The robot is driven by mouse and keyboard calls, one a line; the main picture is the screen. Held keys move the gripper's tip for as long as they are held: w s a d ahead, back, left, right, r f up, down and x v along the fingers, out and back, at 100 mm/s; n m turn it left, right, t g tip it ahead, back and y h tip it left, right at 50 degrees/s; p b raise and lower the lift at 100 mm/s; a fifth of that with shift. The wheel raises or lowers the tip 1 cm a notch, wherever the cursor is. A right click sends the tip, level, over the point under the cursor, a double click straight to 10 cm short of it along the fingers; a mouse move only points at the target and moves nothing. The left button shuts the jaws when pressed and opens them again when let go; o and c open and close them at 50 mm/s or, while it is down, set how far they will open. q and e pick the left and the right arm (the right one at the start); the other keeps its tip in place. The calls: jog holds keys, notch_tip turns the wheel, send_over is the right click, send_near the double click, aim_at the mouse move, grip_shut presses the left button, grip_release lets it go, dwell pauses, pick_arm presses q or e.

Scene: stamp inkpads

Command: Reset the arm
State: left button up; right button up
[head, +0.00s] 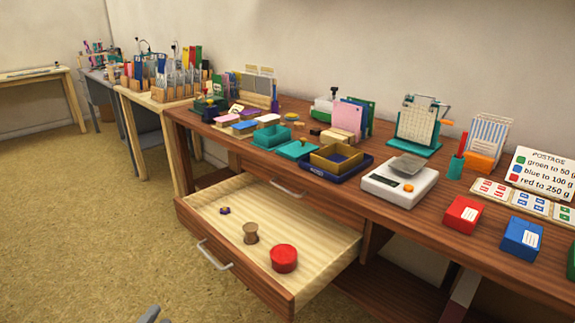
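My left gripper (156,315) shows only as grey fingertips at the bottom edge, with a gap between them. It is over the floor, in front of and apart from the open drawer (325,258). Nothing shows between the fingertips; the rest of the arm is out of the picture. My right gripper is not in view. In the drawer lie a red round tin (284,258), a brown spool-like piece (250,234) and a small purple piece (225,211).
The wooden desk (395,215) holds a white scale (400,187), a red box (463,215), a blue box (522,237), a teal tray (272,136) and a dark blue inkpad with its lid open (336,165). The pulled-out drawer juts over the floor (90,240), which is clear at left.

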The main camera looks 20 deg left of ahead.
pick_arm(q)
jog(key=s+d+n+g+h, duration=0.2)
jog(key=s+d+n+g, duration=0.3)
jog(key=d+g, duration=0.3)
jog(key=s+d+n+g+h, duration=0.2)
jog(key=s+d+n+g, duration=0.35)
jog(key=d, duration=0.45)
jog(key=w+d+m+t+h, duration=0.2)
jog(key=w+d+t+h, duration=0.1)
jog(key=w+d+t, duration=0.55)
jog(key=s+a+r+g+p, duration=0.1)
jog(key=a+r+p, duration=0.1)
jog(key=r+p, duration=0.5)
jog(key=s+a+r+y+p, duration=0.1)
jog(key=a+r+p, duration=0.2)
jog(key=r+p, duration=0.4)
jog(key=p, duration=0.9)
jog(key=shift+s+a+n+g+p, duration=0.25)
jog(key=shift+n+g+p, duration=0.05)
jog(key=shift+n+g, duration=0.1)
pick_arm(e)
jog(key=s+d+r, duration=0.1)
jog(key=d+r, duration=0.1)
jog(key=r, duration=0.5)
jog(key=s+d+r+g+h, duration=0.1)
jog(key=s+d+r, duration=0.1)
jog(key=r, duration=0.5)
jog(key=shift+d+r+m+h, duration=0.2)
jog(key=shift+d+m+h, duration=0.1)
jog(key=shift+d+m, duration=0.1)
